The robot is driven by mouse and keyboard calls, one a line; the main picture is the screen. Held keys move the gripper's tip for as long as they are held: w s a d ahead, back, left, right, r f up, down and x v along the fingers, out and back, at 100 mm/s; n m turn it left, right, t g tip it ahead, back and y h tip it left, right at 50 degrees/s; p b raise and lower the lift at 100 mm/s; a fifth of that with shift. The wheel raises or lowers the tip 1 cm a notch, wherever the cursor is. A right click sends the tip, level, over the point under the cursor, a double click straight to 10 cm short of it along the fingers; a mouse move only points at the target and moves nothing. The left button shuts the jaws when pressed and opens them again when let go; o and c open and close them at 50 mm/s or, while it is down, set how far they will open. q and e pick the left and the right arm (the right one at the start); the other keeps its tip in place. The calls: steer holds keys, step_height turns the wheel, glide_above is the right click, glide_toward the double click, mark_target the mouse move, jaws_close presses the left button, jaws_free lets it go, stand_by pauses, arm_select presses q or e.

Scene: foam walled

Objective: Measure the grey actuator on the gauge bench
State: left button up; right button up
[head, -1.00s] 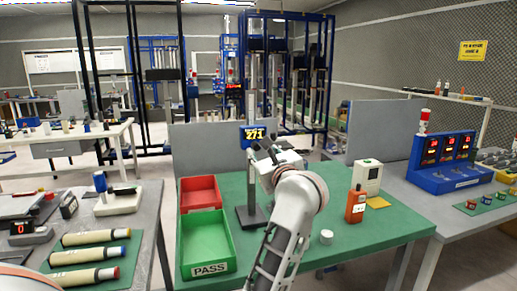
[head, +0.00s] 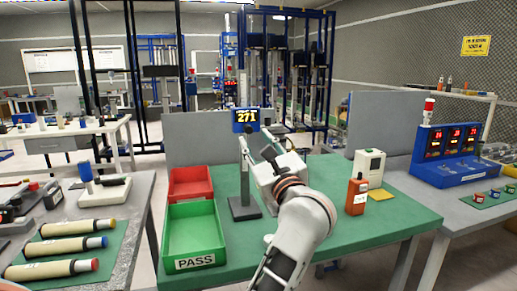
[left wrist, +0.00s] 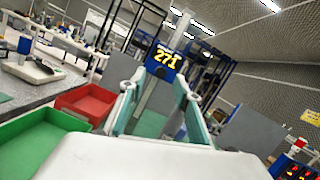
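The gauge bench is a green-topped table (head: 400,218) with an upright gauge stand (head: 244,200) and a display reading 271 (head: 246,120). My left gripper (head: 258,150) is raised over the bench beside the stand. In the left wrist view its two fingers (left wrist: 160,112) are spread apart, with nothing held between them. The display (left wrist: 163,58) and post show beyond the fingers. Several cream cylinders with coloured ends, one with a blue end (head: 68,246), lie on the left bench. I cannot pick out a grey actuator. My right gripper is not in view.
A green PASS bin (head: 195,262) and a red bin (head: 190,183) stand at the bench's left. An orange device (head: 357,195) and a cream box (head: 369,168) stand at its right. Grey panels (head: 210,138) rise behind. A gap separates the left bench.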

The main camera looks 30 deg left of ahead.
mark_target(250, 131)
arm_select(q)
steer(key=shift+y, duration=0.8)
steer(key=w+a, duration=0.1)
steer(key=w+a+b, duration=0.1)
steer(key=w+a, duration=0.2)
steer(key=a, duration=0.1)
steer(key=shift+w+a+r+b, duration=0.1)
steer(key=shift+w+r+b, duration=0.2)
steer(key=shift+r+b, duration=0.1)
jaws_close()
